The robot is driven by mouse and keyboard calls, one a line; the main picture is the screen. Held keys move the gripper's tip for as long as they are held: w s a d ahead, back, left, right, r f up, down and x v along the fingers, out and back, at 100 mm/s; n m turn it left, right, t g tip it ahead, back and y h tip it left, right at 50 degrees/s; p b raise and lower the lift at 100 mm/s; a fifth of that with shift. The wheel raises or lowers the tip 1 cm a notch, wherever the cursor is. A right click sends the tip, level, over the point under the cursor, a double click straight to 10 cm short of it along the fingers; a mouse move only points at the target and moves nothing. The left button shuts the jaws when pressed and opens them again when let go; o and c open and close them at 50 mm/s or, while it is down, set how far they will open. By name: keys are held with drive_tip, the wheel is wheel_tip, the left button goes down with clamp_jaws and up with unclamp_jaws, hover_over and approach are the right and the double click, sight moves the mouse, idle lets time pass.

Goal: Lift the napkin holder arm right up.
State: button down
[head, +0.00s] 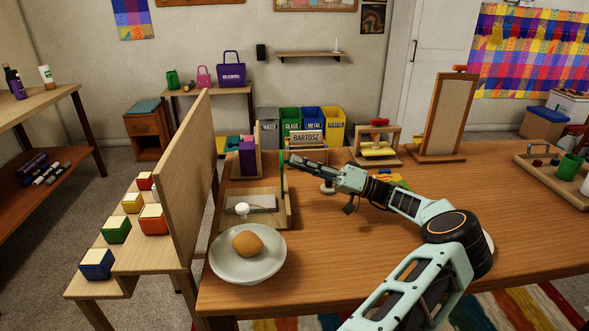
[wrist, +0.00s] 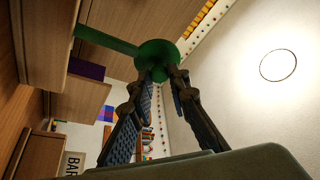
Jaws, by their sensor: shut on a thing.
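The napkin holder (head: 286,208) is a wooden tray with pale napkins inside, at the front left of the table. Its green arm (head: 284,174) shows as a thin, nearly upright bar at the holder's right side. In the wrist view the arm's round green end (wrist: 155,55) lies between my fingertips. My gripper (head: 292,160) reaches in from the right, above the holder, and is shut on this green end. The wrist view also shows my gripper (wrist: 163,82). The fingertips partly hide the end, and the arm's joint is not clear.
A tall wooden panel (head: 187,170) rises at the left. A wooden rack with purple items (head: 247,158) and a name sign (head: 306,138) stand behind. The table's middle right is open.

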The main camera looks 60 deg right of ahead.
drive_tip(key=shift+s, duration=0.1)
idle(0.5)
drive_tip(key=c, duration=1.8)
unclamp_jaws()
drive_tip(key=shift+f, duration=0.1)
drive_tip(key=shift+v, duration=3.75)
drive_tip(key=shift+f, duration=0.1)
